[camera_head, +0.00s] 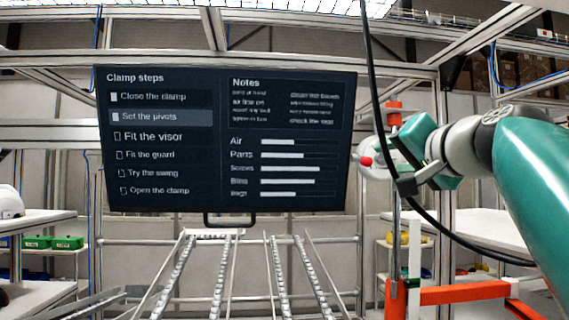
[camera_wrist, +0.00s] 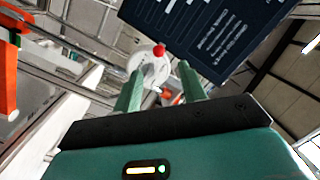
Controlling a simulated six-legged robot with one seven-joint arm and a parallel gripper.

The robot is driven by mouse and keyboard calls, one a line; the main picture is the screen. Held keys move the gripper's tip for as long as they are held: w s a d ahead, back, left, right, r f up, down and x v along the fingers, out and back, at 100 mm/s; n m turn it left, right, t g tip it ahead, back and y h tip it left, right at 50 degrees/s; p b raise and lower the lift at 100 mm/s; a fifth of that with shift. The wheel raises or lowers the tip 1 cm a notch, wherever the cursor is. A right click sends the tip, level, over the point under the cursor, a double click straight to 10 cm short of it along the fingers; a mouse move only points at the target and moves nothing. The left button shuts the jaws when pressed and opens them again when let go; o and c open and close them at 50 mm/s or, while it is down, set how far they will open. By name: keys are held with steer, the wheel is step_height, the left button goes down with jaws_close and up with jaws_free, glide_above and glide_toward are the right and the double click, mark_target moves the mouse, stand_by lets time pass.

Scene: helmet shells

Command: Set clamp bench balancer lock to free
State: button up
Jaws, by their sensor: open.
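The balancer (camera_head: 376,172) is a pale round body hanging by the dark cable in the head view, right of the screen. It also shows between my fingers in the wrist view (camera_wrist: 148,72). A small red knob (camera_head: 366,161) sits on its side; a red ball (camera_wrist: 159,49) shows at its edge in the wrist view. Another red part (camera_wrist: 167,96) is partly hidden low between the fingers. I cannot tell which red part is the lock, or its setting. My gripper (camera_wrist: 160,80) is open, its two green fingers pointing at the balancer. Contact cannot be told.
A dark screen (camera_head: 227,140) listing clamp steps hangs left of the balancer. An orange frame (camera_head: 455,294) and an upright post stand below my arm. Roller rails (camera_head: 225,275) lie below the screen. A white table (camera_head: 475,228) stands behind on the right.

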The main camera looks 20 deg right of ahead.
mark_target(370, 161)
steer(key=w, duration=0.3)
steer(key=w+d, duration=0.1)
steer(key=w, duration=0.6)
steer(key=shift+w+d, duration=0.1)
steer(key=shift+d, duration=0.15)
jaws_close()
